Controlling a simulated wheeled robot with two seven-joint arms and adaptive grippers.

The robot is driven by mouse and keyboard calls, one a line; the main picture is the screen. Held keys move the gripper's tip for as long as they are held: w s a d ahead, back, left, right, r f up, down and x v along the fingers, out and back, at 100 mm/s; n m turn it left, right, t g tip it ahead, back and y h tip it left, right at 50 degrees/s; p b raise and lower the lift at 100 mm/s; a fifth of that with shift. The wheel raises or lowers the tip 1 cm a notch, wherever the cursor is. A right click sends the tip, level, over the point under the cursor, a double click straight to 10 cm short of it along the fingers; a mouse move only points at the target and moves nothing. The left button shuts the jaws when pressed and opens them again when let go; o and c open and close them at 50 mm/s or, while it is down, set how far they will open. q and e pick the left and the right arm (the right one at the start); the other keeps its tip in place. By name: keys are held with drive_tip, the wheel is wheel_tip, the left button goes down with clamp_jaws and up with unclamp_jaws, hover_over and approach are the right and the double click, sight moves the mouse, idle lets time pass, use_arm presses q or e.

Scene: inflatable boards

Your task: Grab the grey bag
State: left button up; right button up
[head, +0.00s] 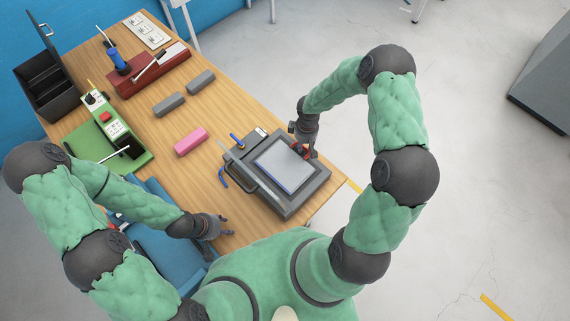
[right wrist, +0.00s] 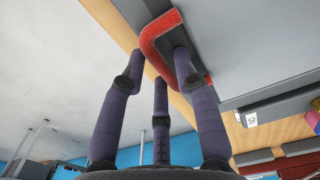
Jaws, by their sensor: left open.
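A dark grey case-like item (head: 325,180), the only large grey item on the table that might be the bag, lies flat at the table's right edge. It has a lighter screen-like panel, a dark handle at its left and a red handle at its upper right. The red handle (right wrist: 153,35) shows in the right wrist view. My right gripper (head: 308,152) is at that handle. Its fingers (right wrist: 160,60) are spread apart around the handle, without a clear grip. My left gripper (head: 228,226) is open and empty at the table's near edge, left of the case.
A pink block (head: 191,142) and two grey blocks (head: 200,81) lie on the wooden table. A red toolbox (head: 148,70), a green tray (head: 85,145) and a black open box (head: 50,88) stand further left. A blue item (head: 160,240) is under my left arm.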

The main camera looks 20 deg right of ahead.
clamp_jaws()
